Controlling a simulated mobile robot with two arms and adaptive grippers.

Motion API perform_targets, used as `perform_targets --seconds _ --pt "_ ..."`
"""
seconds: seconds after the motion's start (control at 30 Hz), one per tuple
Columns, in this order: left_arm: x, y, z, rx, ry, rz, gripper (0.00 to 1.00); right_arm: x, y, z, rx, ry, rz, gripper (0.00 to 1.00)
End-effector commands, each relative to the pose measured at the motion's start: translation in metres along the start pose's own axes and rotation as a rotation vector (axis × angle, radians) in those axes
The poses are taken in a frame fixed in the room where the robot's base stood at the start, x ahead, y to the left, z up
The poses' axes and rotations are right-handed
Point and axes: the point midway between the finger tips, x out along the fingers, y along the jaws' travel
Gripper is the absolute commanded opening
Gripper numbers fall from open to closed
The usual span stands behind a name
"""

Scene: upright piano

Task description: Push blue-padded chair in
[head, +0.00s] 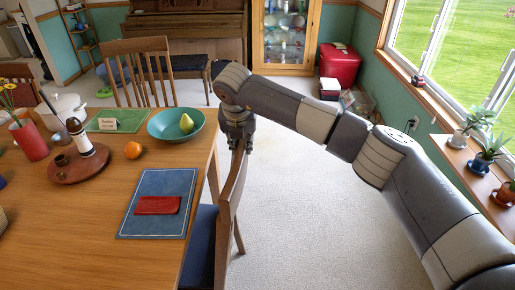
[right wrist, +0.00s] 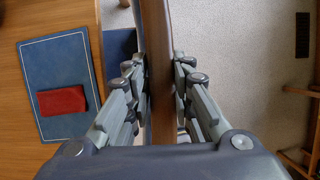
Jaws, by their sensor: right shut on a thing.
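The blue-padded chair (head: 200,245) stands at the right side of the wooden table (head: 110,235), its dark blue seat partly beside and under the table edge. Its wooden backrest (head: 231,190) faces away from the table. My right gripper (head: 237,145) is above the top of the backrest, pointing down, and is shut on it. In the right wrist view the backrest's top rail (right wrist: 158,75) runs between the two fingers, and a bit of blue seat (right wrist: 118,45) shows at its left. My left gripper is not in view.
A blue placemat (head: 180,185) with a red cloth, a teal bowl (head: 165,126) with fruit and an orange (head: 133,150) lie near the table's right edge. Another wooden chair (head: 137,60) stands at the far side. Carpet (head: 310,210) right of the held chair is clear.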

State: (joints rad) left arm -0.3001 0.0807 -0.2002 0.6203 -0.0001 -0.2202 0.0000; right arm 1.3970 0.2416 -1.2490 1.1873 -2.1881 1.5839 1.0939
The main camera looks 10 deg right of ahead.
Motion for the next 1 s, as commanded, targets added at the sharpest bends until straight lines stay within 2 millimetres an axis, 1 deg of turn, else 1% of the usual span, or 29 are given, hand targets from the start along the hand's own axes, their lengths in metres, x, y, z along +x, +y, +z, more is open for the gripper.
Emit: perform_targets --seconds 0.03,0.1,0.5,0.53,0.57,0.6,0.77,0.9,1.0 --pt "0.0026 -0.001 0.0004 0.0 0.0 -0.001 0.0 0.0001 0.0054 -0.001 -0.005 -0.001 0.006 0.0" --pt "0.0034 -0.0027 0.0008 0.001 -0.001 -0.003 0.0 -0.0002 0.0076 -0.0006 -0.005 -0.001 0.006 0.0" --pt "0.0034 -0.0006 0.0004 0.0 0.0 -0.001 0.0 -0.0017 0.0101 0.0001 -0.004 -0.002 0.009 0.0" --pt "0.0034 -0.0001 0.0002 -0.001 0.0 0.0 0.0 -0.0018 0.0101 0.0001 -0.004 -0.003 0.009 0.26" --pt "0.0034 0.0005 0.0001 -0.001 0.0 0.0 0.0 -0.0018 0.0101 0.0001 -0.004 -0.002 0.009 0.33" --pt "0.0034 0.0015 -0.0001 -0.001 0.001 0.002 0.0 -0.0017 0.0099 0.0002 -0.004 -0.003 0.008 0.42" --pt "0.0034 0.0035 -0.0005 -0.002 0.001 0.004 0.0 -0.0009 0.008 0.0003 -0.003 -0.002 0.004 0.42" --pt "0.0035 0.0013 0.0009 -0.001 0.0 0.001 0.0 -0.0006 0.0069 0.0005 -0.003 -0.001 0.001 0.42" --pt "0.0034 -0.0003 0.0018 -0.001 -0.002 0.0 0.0 -0.0048 0.007 0.001 -0.003 -0.002 0.002 0.42"
